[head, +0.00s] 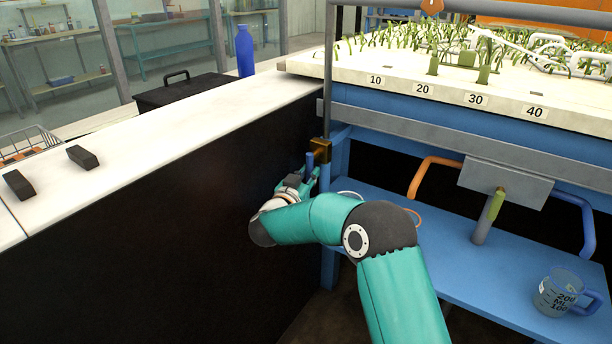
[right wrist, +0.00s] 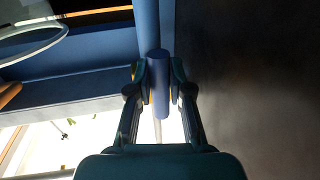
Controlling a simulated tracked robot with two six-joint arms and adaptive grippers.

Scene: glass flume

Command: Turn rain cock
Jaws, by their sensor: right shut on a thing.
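The rain cock shows in the head view as a brass body (head: 320,150) on the grey upright pipe at the flume's near left corner. Its blue handle (head: 310,163) sits just below and left of the brass. My right gripper (head: 312,178) is at the handle, its fingers pointing up. In the right wrist view the blue handle (right wrist: 159,85) lies between the two fingers of my right gripper (right wrist: 159,92), which are shut on it. The brass body does not show clearly in the wrist view. My left gripper is not in view.
The flume bed (head: 430,75) with green plants and number labels is at upper right. A blue lower shelf (head: 450,250) carries a measuring jug (head: 562,292).

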